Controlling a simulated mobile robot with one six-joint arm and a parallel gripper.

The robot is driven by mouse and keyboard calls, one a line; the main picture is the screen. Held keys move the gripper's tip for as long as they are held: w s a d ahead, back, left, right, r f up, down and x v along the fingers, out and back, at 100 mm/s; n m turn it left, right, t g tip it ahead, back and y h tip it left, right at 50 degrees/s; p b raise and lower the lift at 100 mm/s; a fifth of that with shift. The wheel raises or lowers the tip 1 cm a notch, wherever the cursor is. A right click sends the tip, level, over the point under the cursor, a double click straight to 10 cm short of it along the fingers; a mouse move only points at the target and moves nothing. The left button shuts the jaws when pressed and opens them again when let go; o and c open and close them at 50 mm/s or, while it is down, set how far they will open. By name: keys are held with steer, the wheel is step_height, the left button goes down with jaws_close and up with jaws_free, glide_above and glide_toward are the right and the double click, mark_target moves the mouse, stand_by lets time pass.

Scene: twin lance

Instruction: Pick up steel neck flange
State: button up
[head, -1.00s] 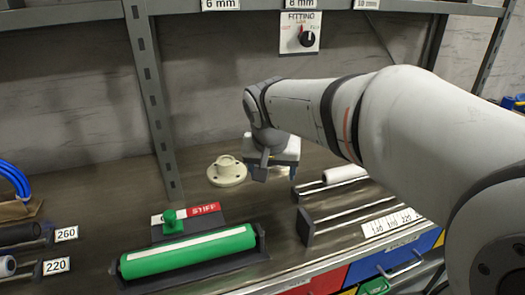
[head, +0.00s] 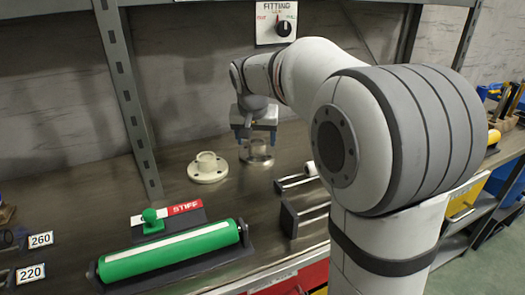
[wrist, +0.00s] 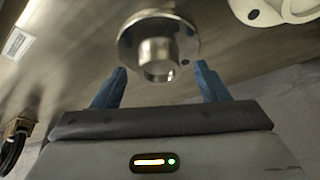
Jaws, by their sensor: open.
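The steel neck flange (head: 258,153) stands on the bench top, a grey metal disc with a raised round neck. My gripper (head: 255,135) is open above it, fingers pointing down on either side of the neck. In the wrist view the flange (wrist: 159,46) shows its shiny neck and disc just beyond the blue fingertips (wrist: 160,78). The flange lies between the fingers' lines, and I cannot tell whether they touch it. A cream flange (head: 208,168) of similar shape stands to its left; part of it shows in the wrist view (wrist: 290,12).
A green roller (head: 168,252) in a dark holder lies at the front left, with a red STIFF label (head: 186,208) behind it. A dark rack with rods (head: 303,215) stands in front of the steel flange.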

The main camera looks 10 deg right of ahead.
steer(key=shift+w+d+f, duration=0.15)
steer(key=shift+w+f, duration=0.35)
steer(key=shift+f, duration=0.05)
steer(key=shift+r, duration=0.1)
jaws_close()
stand_by(0.4)
